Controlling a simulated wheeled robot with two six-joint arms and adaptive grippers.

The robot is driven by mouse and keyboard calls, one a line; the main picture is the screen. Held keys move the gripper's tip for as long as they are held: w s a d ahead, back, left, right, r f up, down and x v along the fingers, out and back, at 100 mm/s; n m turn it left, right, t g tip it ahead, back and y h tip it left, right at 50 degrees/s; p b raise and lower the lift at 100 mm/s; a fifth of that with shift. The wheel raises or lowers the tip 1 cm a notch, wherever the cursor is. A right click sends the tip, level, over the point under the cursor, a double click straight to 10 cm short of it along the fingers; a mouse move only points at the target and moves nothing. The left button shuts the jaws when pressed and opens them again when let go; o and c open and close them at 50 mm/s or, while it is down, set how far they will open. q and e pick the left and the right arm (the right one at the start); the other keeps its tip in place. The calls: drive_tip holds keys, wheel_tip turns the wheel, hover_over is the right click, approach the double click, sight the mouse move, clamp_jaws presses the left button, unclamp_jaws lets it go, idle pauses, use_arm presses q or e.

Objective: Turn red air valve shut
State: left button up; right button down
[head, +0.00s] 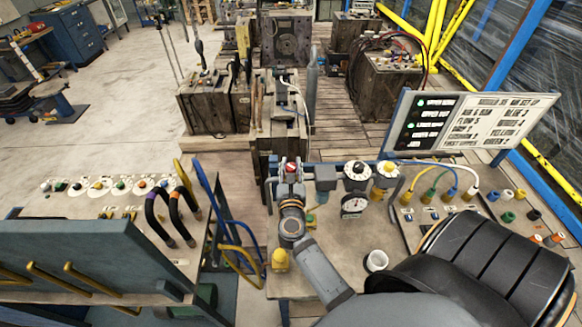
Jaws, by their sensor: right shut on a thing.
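The red air valve (291,168) is a small red knob with a white mark. It sits at the left end of the row of air fittings along the back of the workbench. My right gripper (290,178) is at the valve, with its arm reaching up from the lower right. Its fingers are shut on the red valve and hide the valve's lower part and body. The finger contact itself is too small to see clearly. My left gripper is not in view.
Right of the valve are a black-and-white knob (357,168), a yellow knob (386,169) and a round gauge (354,206). A white cup (376,261) and a yellow fitting (280,259) stand on the bench (330,240). Hoses and a sign board (470,122) are farther right.

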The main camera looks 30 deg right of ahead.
drive_tip(key=shift+m+g+h+b, duration=0.3)
drive_tip(key=shift+m+g+h, duration=0.25)
drive_tip(key=shift+h, duration=0.25)
drive_tip(key=c, duration=1)
unclamp_jaws()
